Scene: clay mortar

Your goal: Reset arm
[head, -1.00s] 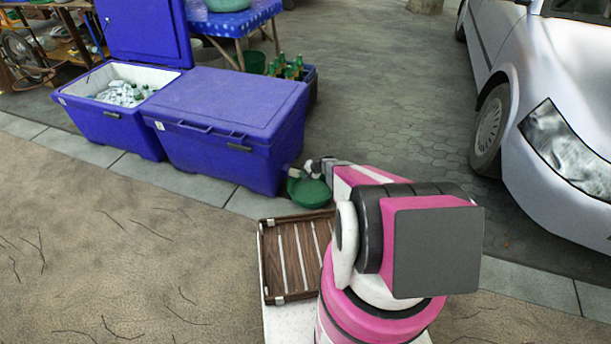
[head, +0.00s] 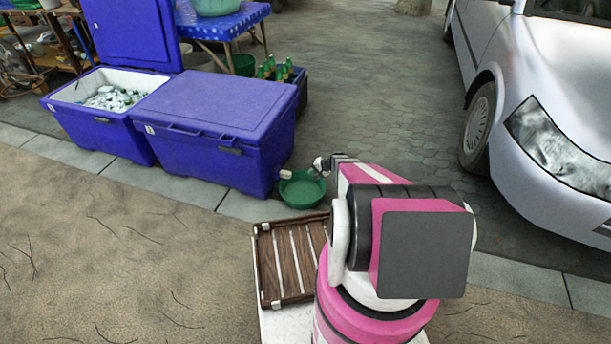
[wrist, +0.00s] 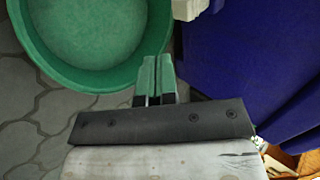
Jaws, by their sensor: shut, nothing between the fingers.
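My arm reaches forward from the lower middle of the head view. My gripper (head: 318,164) is small there, at the arm's far end by the green basin. In the wrist view my gripper (wrist: 158,68) shows its two green fingers pressed together, with nothing between them. The green basin (head: 302,192) stands on the paving beside the right blue cooler. In the wrist view the basin (wrist: 90,35) fills the upper left, and the fingertips show close to its right rim. Its visible inside looks empty. I cannot tell the height of the fingers above it.
The closed blue cooler (head: 215,115) is just left of the basin; its blue side (wrist: 245,60) fills the wrist view's right. An open cooler (head: 95,125) holds bottles. A wooden slatted tray (head: 290,262) lies left of my arm. A silver car (head: 555,120) stands right.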

